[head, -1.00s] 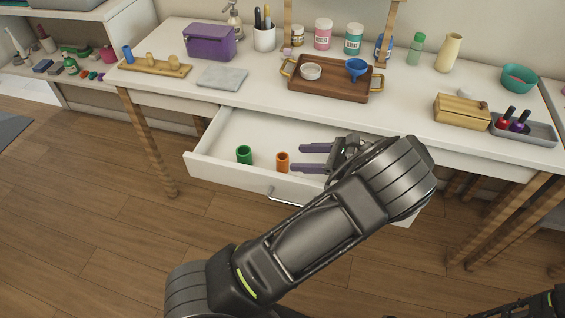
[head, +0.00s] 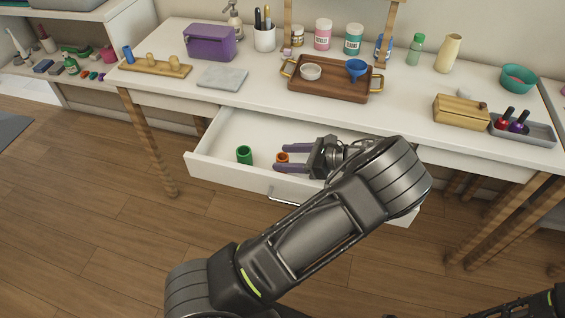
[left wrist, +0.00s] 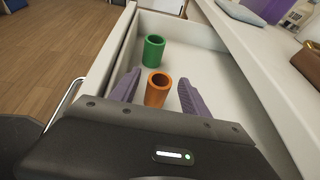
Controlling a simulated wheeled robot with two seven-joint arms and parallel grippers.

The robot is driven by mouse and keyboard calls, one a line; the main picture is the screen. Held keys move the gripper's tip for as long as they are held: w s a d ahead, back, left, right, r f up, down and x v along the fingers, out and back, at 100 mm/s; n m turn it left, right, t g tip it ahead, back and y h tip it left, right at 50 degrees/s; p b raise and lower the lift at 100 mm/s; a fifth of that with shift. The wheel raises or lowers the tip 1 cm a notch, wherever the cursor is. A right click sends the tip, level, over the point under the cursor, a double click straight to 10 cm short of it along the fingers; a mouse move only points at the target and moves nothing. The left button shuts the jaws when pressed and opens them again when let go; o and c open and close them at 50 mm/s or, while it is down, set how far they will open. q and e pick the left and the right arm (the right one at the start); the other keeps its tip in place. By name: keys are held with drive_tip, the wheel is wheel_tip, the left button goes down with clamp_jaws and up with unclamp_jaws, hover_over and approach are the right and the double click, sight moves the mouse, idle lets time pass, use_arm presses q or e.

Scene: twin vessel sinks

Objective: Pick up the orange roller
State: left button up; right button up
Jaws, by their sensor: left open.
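The orange roller (head: 282,157) stands upright in the open white drawer, and its hollow top shows. My left gripper (head: 281,157) is open in the drawer, with its purple fingers reaching left toward the roller. In the left wrist view the orange roller (left wrist: 158,88) sits between the two spread fingers (left wrist: 157,90), with a gap on both sides. In the head view the near finger hides the roller's lower part. A green roller (head: 244,154) stands to the left in the same drawer; it also shows in the left wrist view (left wrist: 153,50). My right gripper is not in view.
The drawer's front wall (head: 235,180) with its handle (head: 284,198) is close to my left gripper. The tabletop above holds a wooden tray (head: 330,93), a purple box (head: 209,42) and several jars. The drawer floor around the rollers is otherwise clear.

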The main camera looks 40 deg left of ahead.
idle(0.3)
use_arm(q)
clamp_jaws()
idle(0.5)
